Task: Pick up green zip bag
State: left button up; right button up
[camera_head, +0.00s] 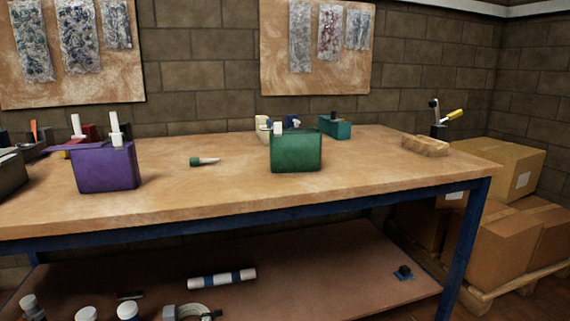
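A green zip bag (296,153) stands upright on the wooden workbench, a little right of the middle of the view. Small white and blue items show behind its top edge. I cannot tell whether they are in it or behind it. Neither of my grippers shows in the head view.
The workbench top (230,185) has bare room in front of the bag. A purple box-like bag (107,168) stands at left, with a green-ended tool (204,161) between them. A teal box (336,127) is behind right. A wooden block (425,145) and cardboard boxes (501,168) are further right.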

aim_at(297, 151)
jog(key=i+l+u, duration=0.3)
jog(key=i+l, duration=0.2)
jog(key=i, duration=0.35)
jog(key=i+l+u, duration=0.3)
jog(key=i+l, duration=0.35)
jog(key=i, duration=0.15)
jog(key=k+l, duration=0.4)
jog(key=k, duration=0.25)
jog(key=j+z, duration=0.05)
